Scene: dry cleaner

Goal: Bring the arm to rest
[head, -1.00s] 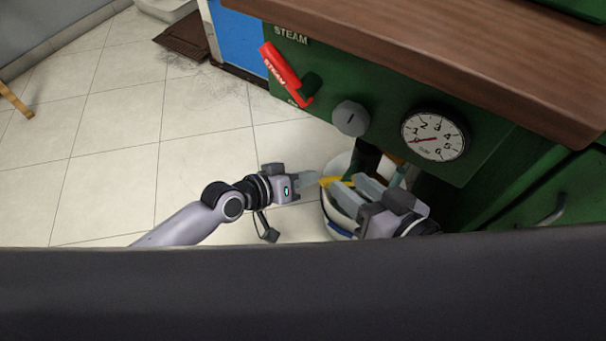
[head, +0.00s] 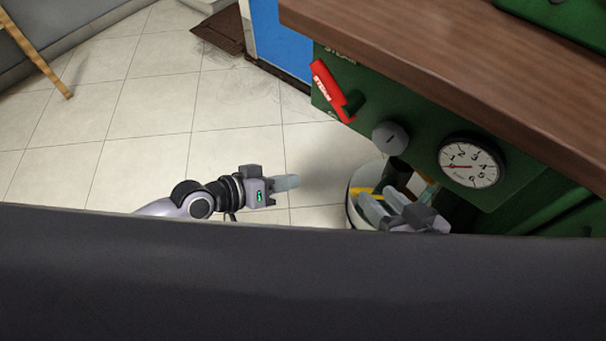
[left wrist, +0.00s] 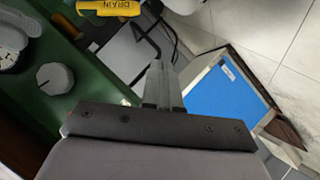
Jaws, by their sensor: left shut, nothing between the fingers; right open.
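My left arm enters from the lower left in the head view. Its gripper (head: 287,183) is shut and empty, held above the tiled floor, apart from the green machine. In the left wrist view its fingers (left wrist: 163,86) are together with nothing between them. My right gripper (head: 374,208) is open, low in front of the machine, over or beside a white round bucket (head: 354,192). Its arm is mostly hidden below the dark edge.
The green steam machine has a red STEAM lever (head: 331,92), a grey knob (head: 390,138) and a gauge (head: 471,162) under a wooden top (head: 450,60). A yellow DRAIN handle (left wrist: 108,8) shows in the left wrist view.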

